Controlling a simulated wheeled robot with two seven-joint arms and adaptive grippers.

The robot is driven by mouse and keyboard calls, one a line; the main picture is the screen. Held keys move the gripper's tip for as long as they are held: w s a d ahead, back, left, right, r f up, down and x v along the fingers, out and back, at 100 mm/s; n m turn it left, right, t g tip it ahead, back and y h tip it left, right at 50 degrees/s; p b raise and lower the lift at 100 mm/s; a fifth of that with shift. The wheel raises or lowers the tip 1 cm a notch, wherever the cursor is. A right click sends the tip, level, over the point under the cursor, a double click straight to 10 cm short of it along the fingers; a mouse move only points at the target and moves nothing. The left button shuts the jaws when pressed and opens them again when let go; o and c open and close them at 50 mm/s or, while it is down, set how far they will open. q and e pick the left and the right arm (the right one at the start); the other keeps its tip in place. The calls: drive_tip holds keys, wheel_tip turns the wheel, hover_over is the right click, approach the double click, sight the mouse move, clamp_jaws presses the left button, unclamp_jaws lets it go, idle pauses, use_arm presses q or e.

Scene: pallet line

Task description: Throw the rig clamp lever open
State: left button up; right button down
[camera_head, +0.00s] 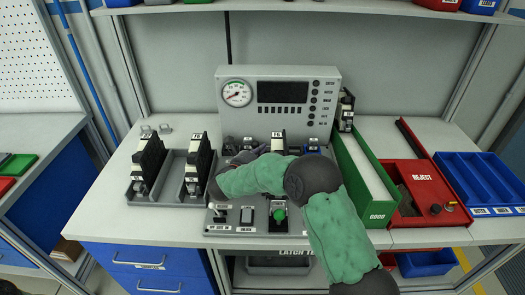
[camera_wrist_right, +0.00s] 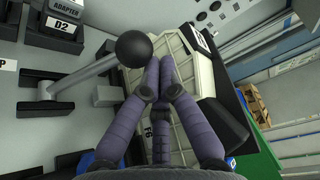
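The rig clamp lever shows in the right wrist view as a grey rod (camera_wrist_right: 82,77) ending in a black ball knob (camera_wrist_right: 133,47). My right gripper (camera_wrist_right: 160,62) has its purple fingers together, with nothing seen between them. Its tips are just right of the knob in that view; I cannot tell whether they touch it. A pale ribbed module (camera_wrist_right: 185,85) lies behind the fingers. In the head view the right gripper (camera_head: 240,158) is over the test rig (camera_head: 235,228), and my green-sleeved arm hides the lever there. My left gripper is not in view.
A gauge console (camera_head: 280,98) stands behind the rig. Black modules stand in grey trays (camera_head: 168,190) to the left. A green bin (camera_head: 352,165), a red reject bin (camera_head: 425,195) and a blue divided tray (camera_head: 480,180) are to the right. A shelf is overhead.

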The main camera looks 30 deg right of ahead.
drive_tip(key=w+a+r+n+t+h+b, duration=0.1)
drive_tip(key=w+a+n, duration=0.2)
drive_tip(key=w+a, duration=0.2)
drive_tip(key=shift+w+a+r+n+h, duration=0.15)
drive_tip(key=shift+a+n+h, duration=0.2)
drive_tip(key=shift+a, duration=1.45)
wheel_tip(320, 180, up, 10)
idle(0.4)
